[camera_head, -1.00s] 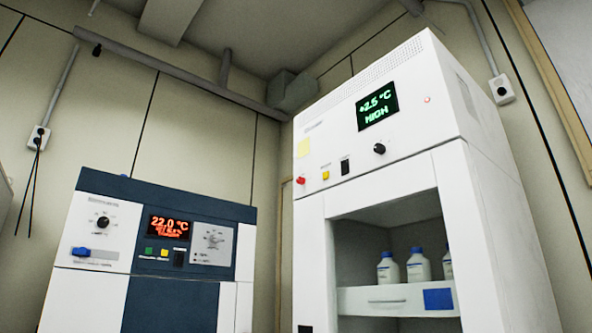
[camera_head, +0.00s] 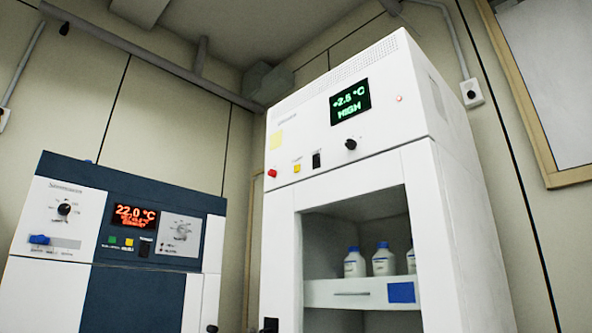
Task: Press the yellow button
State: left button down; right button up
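Two yellow buttons show in the head view. One yellow button (camera_head: 297,168) is on the front panel of the tall white cabinet (camera_head: 420,120), between a red knob (camera_head: 272,173) and a black switch (camera_head: 316,160). The other yellow button (camera_head: 129,242) is on the blue and white machine (camera_head: 60,175) at the left, beside a green button (camera_head: 112,240) and under a red display (camera_head: 134,216). Neither of my grippers is in view.
The cabinet has a green display (camera_head: 350,102), a black knob (camera_head: 351,144) and an open bay with white bottles (camera_head: 383,262) on a drawer (camera_head: 335,293). A narrow gap separates the two machines. A framed panel (camera_head: 560,80) is on the right wall.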

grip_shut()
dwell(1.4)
